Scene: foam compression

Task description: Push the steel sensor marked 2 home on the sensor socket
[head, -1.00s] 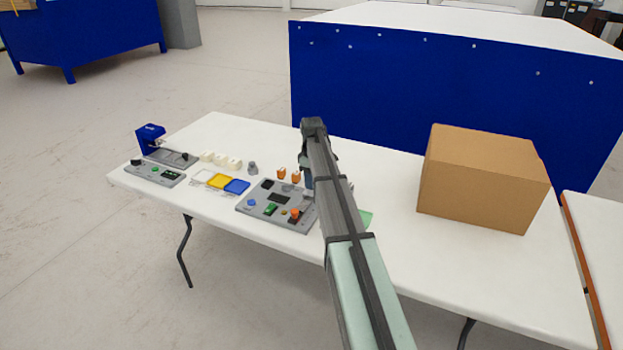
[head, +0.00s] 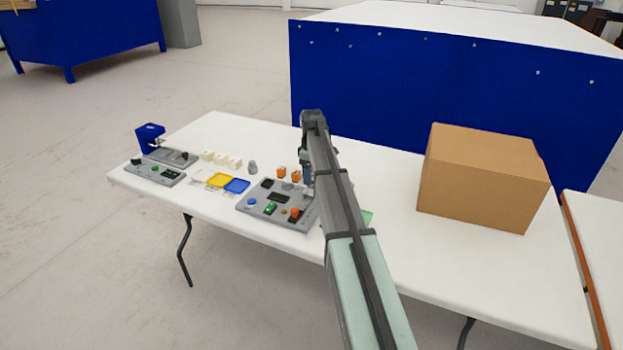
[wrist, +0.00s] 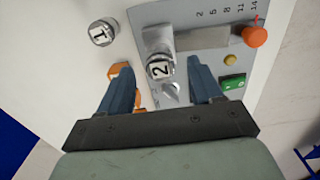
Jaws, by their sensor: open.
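The steel sensor marked 2 (wrist: 159,67) shows in the wrist view with its white numbered top facing my camera. It is between my two blue fingers, with visible room on each side. My gripper (wrist: 160,75) is open and holds nothing. The sensor stands over the grey panel (wrist: 205,35). The sensor socket beneath it is hidden or cannot be told apart, so I cannot tell how deep the sensor sits. In the head view my arm covers the sensor and the right side of the panel (head: 262,220).
Another steel sensor, marked 1 (wrist: 102,32), stands on the white table (head: 390,245). Orange blocks (head: 281,171) are close to the fingers. The panel carries an orange knob (wrist: 255,36) and a green switch (wrist: 233,83). A cardboard box (head: 480,180) stands right.

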